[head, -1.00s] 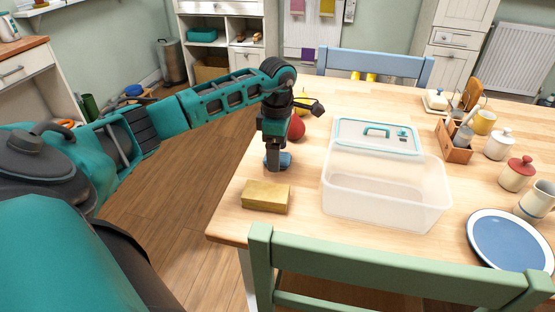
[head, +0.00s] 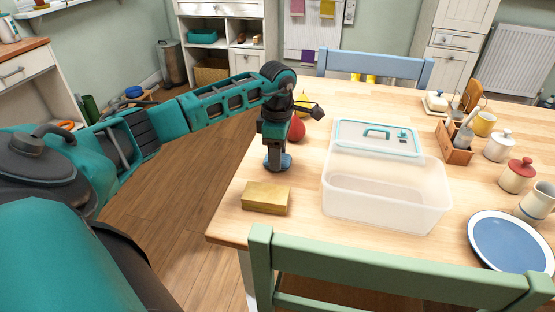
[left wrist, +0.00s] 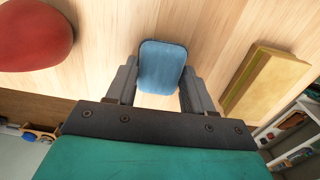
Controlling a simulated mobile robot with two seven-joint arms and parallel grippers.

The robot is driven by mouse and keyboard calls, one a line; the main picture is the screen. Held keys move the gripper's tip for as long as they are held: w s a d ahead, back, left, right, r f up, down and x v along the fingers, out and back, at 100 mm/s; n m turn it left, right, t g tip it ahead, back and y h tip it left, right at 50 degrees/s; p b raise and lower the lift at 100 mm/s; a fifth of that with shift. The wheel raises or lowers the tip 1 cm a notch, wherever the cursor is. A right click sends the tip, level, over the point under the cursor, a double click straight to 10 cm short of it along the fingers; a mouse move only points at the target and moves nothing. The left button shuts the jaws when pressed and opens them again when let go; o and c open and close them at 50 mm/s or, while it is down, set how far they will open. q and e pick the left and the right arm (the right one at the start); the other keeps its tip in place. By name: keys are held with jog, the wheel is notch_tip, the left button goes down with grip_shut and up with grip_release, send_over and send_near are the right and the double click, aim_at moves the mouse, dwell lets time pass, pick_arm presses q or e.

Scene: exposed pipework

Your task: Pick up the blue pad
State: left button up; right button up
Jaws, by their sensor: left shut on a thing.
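The blue pad (left wrist: 162,66) is a small rounded slab between the two fingers of my left gripper (left wrist: 160,88) in the left wrist view. The fingers are shut on its sides. In the head view my left gripper (head: 275,163) points down over the near left part of the table, and the blue pad (head: 286,162) shows partly behind its fingers. I cannot tell whether the pad touches the table or is slightly above it. My right gripper is in neither view.
A yellow block (head: 265,197) lies just in front of the gripper on the wooden table (head: 307,215). A red fruit (head: 296,129) is behind it. A green chair (head: 390,264) borders the near edge.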

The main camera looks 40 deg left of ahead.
pick_arm(q)
jog(key=shift+r, duration=0.1)
notch_tip(320, 180, up, 20)
jog(key=p, duration=0.3)
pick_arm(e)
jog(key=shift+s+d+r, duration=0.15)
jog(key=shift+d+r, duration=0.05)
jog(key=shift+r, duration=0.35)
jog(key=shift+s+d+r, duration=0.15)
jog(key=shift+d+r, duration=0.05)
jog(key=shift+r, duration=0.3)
pick_arm(q)
jog(key=o, duration=0.5)
jog(key=shift+c, duration=0.2)
jog(key=c, duration=0.4)
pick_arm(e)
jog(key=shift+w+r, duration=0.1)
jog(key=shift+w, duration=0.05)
